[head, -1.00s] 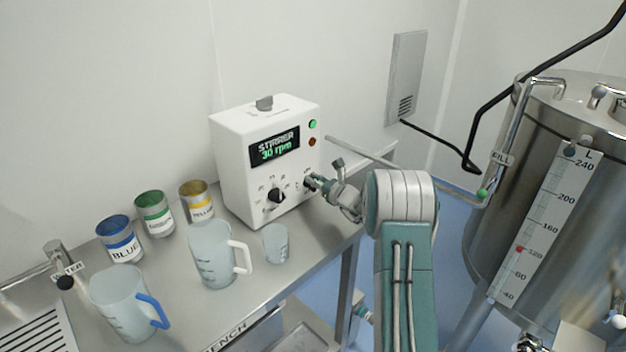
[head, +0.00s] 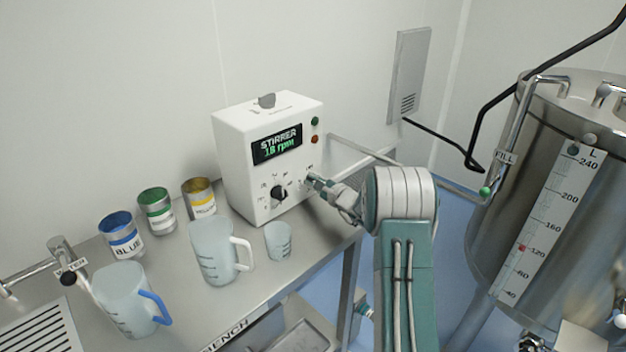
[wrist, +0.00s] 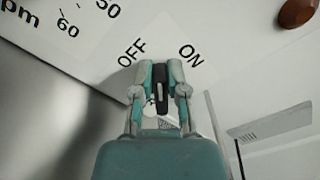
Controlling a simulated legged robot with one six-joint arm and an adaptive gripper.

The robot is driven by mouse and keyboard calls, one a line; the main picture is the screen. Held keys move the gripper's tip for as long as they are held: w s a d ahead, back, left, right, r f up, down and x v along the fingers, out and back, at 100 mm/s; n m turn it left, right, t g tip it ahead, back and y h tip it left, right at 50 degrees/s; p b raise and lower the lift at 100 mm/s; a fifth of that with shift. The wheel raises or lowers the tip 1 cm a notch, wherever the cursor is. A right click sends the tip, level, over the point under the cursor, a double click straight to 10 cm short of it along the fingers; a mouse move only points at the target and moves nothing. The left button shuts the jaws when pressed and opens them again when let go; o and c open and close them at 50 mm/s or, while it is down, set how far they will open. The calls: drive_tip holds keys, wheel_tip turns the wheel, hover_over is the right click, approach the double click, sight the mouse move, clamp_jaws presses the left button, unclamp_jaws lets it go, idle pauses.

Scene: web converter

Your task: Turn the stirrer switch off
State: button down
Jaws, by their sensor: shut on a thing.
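The white stirrer box (head: 240,165) stands on the bench, and its display (head: 277,144) reads about 18 rpm. My gripper (head: 312,181) is at the lower right of its front panel. In the wrist view my gripper (wrist: 160,85) is shut on the small black stirrer switch (wrist: 160,90), between its two fingers. The OFF label (wrist: 132,52) and the ON label (wrist: 192,57) show just beyond the fingertips. The fingers partly hide the switch, so I cannot tell which side it points to. The green lamp (head: 315,121) looks dark; the red lamp (head: 315,139) is below it.
A black dial (head: 279,193) is left of my gripper. A small beaker (head: 278,241), two jugs and several paint cans stand on the bench (head: 262,290). A steel tank (head: 492,215) is at the right, with blue floor between.

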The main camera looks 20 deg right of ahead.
drive_tip(key=n, duration=0.4)
drive_tip(key=shift+a+f+n, duration=0.3)
drive_tip(key=shift+a+f, duration=0.05)
drive_tip(key=shift+a+f+n, duration=0.1)
drive_tip(key=shift+f+n, duration=0.1)
drive_tip(key=shift+n, duration=1.7)
drive_tip(key=c, duration=0.7)
unclamp_jaws()
drive_tip(key=shift+o, duration=0.2)
drive_tip(key=shift+s+d+f, duration=0.1)
drive_tip(key=shift+s+d, duration=0.25)
drive_tip(key=shift+s, duration=0.1)
drive_tip(key=v, duration=1.1)
drive_tip(key=shift+s+a, duration=0.15)
drive_tip(key=shift+a, duration=0.15)
